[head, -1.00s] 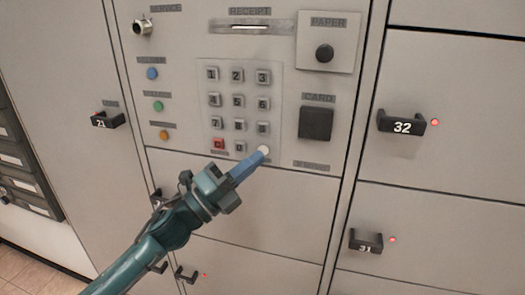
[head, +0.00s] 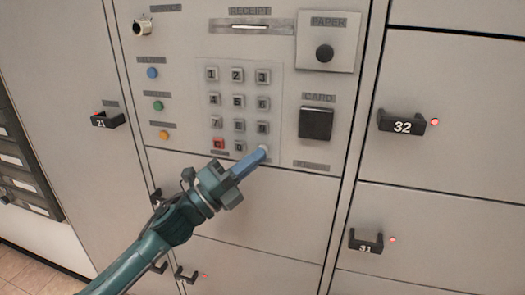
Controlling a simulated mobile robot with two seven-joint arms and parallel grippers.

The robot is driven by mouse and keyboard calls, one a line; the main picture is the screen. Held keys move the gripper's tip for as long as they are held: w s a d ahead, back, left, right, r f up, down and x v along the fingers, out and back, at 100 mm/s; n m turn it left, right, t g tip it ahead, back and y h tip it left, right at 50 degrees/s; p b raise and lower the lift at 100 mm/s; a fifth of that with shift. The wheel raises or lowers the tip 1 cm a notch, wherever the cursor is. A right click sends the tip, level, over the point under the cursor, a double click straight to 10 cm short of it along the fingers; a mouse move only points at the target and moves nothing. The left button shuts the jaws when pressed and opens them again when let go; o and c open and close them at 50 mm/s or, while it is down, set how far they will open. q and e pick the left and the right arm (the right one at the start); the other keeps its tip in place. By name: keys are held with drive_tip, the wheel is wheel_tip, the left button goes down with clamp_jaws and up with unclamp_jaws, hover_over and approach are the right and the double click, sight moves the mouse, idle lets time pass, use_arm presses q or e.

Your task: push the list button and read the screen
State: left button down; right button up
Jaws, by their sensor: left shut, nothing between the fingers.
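My left gripper (head: 258,157) is shut with nothing between its blue fingers. Its tip is at the lower right corner of the keypad (head: 240,108), over a pale round button (head: 263,147) that it mostly hides. I cannot tell if the tip presses it. A red key (head: 218,144) is at the keypad's lower left. A blue button (head: 152,73), a green button (head: 158,106) and an orange button (head: 164,135) stand in a column to the left. Their labels are too blurred to read, so I cannot tell which is the list button. No screen shows. My right gripper is out of view.
The panel also has a receipt slot (head: 249,27), a black paper knob (head: 324,54), a dark card square (head: 315,124) and a metal lock (head: 142,26). Locker handles 21 (head: 107,121), 32 (head: 402,123) and 31 (head: 366,243) stick out around it.

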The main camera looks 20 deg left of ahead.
use_arm(q)
drive_tip(key=shift+w, duration=0.3)
drive_tip(key=shift+s, duration=0.15)
idle(0.4)
drive_tip(key=shift+s, duration=0.7)
drive_tip(key=shift+s+a, duration=0.15)
drive_tip(key=shift+s, duration=2.35)
